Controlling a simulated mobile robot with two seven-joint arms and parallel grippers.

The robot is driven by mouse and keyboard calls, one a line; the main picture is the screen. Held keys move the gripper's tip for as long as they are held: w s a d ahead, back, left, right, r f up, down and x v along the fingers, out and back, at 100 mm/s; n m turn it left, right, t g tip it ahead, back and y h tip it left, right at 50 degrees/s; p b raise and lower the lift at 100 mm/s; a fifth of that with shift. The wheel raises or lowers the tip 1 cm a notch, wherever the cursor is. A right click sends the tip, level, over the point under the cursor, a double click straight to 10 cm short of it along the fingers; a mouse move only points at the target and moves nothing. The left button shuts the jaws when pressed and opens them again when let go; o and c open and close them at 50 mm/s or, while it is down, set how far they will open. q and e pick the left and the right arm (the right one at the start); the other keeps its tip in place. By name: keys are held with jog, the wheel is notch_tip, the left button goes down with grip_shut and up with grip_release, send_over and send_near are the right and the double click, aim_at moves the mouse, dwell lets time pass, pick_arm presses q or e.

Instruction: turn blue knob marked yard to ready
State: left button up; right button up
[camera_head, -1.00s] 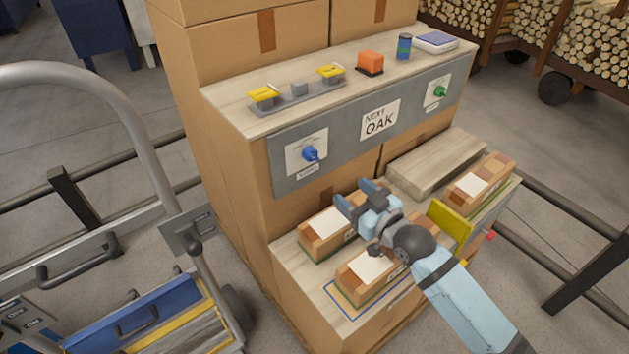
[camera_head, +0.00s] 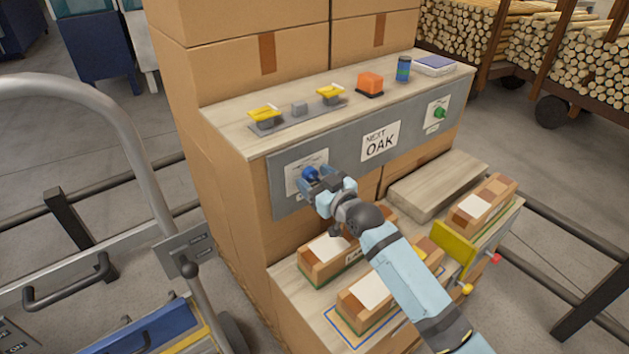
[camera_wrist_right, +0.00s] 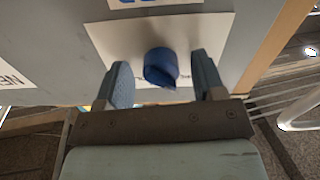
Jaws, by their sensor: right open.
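The blue knob (camera_head: 310,174) sits on a white plate (camera_head: 293,184) at the left of the grey panel (camera_head: 345,151). In the right wrist view the knob (camera_wrist_right: 161,67) shows between the fingers, with a gap on each side. My right gripper (camera_head: 312,183) is open at the knob, its fingers reaching toward the panel. It also shows in the right wrist view (camera_wrist_right: 165,80). The plate's markings are partly hidden and too small to read. My left gripper is not in view.
Boxes of wood blocks (camera_head: 328,258) stand on the lower shelf below my arm. A metal cart (camera_head: 120,280) stands at left.

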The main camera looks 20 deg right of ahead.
jog(key=shift+w, duration=0.2)
jog(key=c, duration=0.9)
